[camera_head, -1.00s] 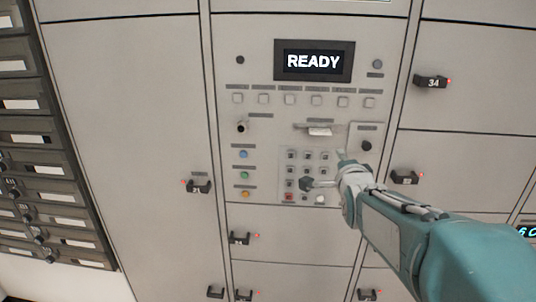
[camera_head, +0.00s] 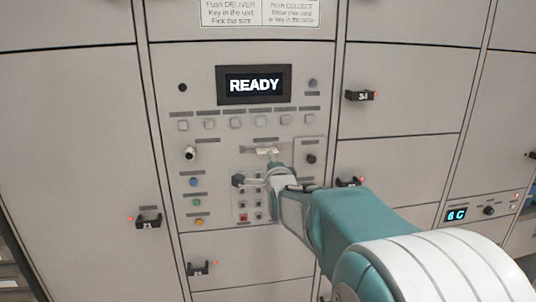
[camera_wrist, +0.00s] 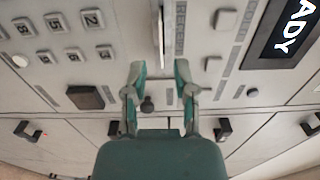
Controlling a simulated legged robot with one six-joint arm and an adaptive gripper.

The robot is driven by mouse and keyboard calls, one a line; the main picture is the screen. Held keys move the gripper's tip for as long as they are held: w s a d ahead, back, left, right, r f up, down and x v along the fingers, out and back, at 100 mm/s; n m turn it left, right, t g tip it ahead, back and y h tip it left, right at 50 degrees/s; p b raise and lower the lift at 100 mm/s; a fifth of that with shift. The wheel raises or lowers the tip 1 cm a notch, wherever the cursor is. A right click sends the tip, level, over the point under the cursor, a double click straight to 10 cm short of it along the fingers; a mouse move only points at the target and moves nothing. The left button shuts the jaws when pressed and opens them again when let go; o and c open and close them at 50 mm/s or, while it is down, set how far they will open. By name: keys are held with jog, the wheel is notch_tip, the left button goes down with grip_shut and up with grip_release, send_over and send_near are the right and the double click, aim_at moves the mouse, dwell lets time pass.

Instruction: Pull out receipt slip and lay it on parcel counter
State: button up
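The receipt slip (camera_head: 266,151) is a small white strip sticking out of a slot in the grey control panel. In the wrist view it is a thin pale strip, seen edge-on (camera_wrist: 161,42). My gripper (camera_head: 262,172) is just below the slip in the head view. In the wrist view my gripper (camera_wrist: 160,68) is open, its two teal fingertips apart with nothing between them. The slip lies just ahead of the gap, apart from both fingers. The parcel counter is not in view.
The panel has a READY display (camera_head: 254,85), a row of square buttons (camera_head: 235,123), a keypad (camera_head: 246,204) partly behind my gripper, and a dark round knob (camera_head: 311,158). Locker doors with protruding black handles (camera_head: 359,95) surround it.

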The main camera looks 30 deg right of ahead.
jog(key=x, duration=0.3)
jog(key=d+x, duration=0.1)
jog(key=x, duration=0.2)
jog(key=shift+f, duration=0.15)
jog(key=shift+w+a, duration=0.25)
jog(key=shift+a, duration=0.35)
jog(key=shift+d, duration=0.25)
jog(key=c, duration=0.4)
jog(key=shift+d, duration=0.25)
grip_shut()
jog(key=shift+a, duration=0.1)
jog(key=shift+s+a, duration=0.35)
jog(key=shift+s, duration=0.3)
send_near(267, 149)
jog(key=shift+s+a+f, duration=0.1)
jog(key=shift+s+a, duration=0.05)
jog(key=shift+s, duration=0.25)
